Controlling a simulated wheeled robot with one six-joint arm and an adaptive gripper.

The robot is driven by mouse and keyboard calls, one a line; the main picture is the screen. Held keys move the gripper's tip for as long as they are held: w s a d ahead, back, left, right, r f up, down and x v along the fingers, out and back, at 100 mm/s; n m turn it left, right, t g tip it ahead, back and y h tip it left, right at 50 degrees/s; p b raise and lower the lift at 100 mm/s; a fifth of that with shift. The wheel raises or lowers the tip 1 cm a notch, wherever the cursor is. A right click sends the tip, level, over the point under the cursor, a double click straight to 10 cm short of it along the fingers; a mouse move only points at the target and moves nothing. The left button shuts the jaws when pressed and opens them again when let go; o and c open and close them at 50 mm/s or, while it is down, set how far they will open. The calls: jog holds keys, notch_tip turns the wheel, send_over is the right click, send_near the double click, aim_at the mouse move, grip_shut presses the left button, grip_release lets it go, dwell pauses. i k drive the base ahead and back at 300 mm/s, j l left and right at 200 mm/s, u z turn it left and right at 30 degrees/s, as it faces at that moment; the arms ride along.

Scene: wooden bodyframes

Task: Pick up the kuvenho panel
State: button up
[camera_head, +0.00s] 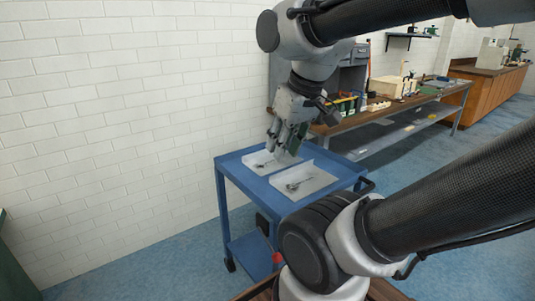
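My gripper (282,148) points down over the left white tray (252,168) on a blue cart. Its fingers look spread apart, with nothing clearly visible between them. They hide part of that tray and the small dark item (262,164) in it. A second white tray (322,184) lies to the right, nearer to me, with small dark metal-looking parts (296,186) in it. I cannot make out which thing is the kuvenho panel. I cannot tell whether the fingertips touch the tray.
The blue cart (232,163) stands near a white brick wall (120,130). Behind it is a long workbench (345,125) with several tools and boxes. A wooden cabinet (485,92) stands at the far right. Blue floor (460,240) is open at the right.

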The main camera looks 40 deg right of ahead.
aim_at(262, 162)
jog(key=i+j+z, duration=0.35)
jog(key=i+j, duration=0.2)
jog(key=i+j+z, duration=0.2)
jog(key=j, duration=0.3)
jog(key=i+j+z, duration=0.2)
jog(key=j, duration=0.2)
jog(key=i+j+z, duration=0.65)
jog(key=z, duration=0.15)
jog(key=i+j+z, duration=0.25)
jog(key=j+z, duration=0.15)
jog(key=i+j+z, duration=0.15)
jog(key=j+z, duration=0.2)
jog(key=j, duration=0.25)
jog(key=i+j+z, duration=0.15)
jog(key=j+z, duration=0.2)
jog(key=i+j+z, duration=0.1)
jog(key=j+z, duration=0.25)
jog(key=j, duration=0.1)
